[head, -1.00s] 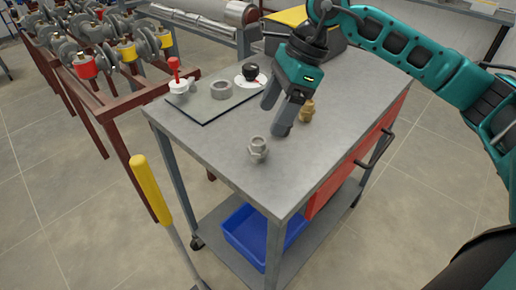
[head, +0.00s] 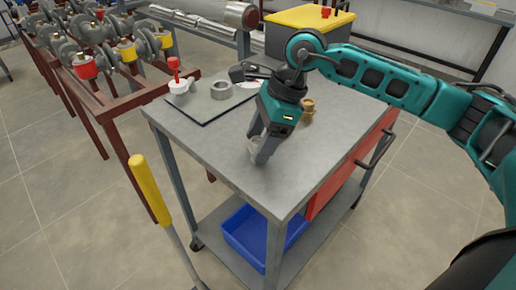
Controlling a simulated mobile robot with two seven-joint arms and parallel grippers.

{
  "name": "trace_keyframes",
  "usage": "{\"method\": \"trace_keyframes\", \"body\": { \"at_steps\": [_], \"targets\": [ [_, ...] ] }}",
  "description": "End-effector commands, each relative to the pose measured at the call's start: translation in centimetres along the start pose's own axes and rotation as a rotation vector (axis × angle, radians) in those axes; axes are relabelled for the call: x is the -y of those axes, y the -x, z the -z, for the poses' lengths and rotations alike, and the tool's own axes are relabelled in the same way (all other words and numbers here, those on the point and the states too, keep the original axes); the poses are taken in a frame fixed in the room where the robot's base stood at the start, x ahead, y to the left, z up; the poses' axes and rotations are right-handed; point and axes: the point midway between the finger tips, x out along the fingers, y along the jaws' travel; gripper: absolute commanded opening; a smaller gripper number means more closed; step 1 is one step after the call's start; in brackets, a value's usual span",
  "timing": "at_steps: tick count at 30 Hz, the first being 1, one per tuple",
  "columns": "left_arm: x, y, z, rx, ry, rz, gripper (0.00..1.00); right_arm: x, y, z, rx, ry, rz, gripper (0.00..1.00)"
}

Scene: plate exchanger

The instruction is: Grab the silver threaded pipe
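The silver threaded pipe (head: 254,146) is a small grey fitting standing on the grey top of the cart (head: 325,150), near its front edge. My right gripper (head: 256,148) points down over it, with its two fingers apart on either side of the pipe. The fingers hide much of the pipe, and I cannot see whether they touch it. A brass fitting (head: 308,108) stands behind, to the right of the gripper. My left gripper is not in view.
A dark plate (head: 207,108) at the cart's back left carries a grey ring (head: 221,90) and a white piece with a red handle (head: 177,82). A yellow-handled tool (head: 150,190) stands in front. A blue bin (head: 250,235) sits on the lower shelf.

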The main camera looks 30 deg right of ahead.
Motion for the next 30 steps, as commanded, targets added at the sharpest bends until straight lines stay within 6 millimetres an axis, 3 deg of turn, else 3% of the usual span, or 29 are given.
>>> {"method": "trace_keyframes", "body": {
  "at_steps": [2,16,25,30],
  "targets": [
    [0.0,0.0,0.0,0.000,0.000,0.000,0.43,0.0,0.0,0.0,0.000,0.000,0.000,0.55],
    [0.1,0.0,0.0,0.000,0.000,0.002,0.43,0.0,0.1,0.0,0.000,0.000,0.000,0.10],
    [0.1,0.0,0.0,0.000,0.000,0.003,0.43,0.0,0.2,-0.1,0.001,0.000,0.001,0.09],
    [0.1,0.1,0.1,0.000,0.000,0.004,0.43,0.1,1.4,-0.6,0.003,0.000,0.004,0.09]
  ]
}}
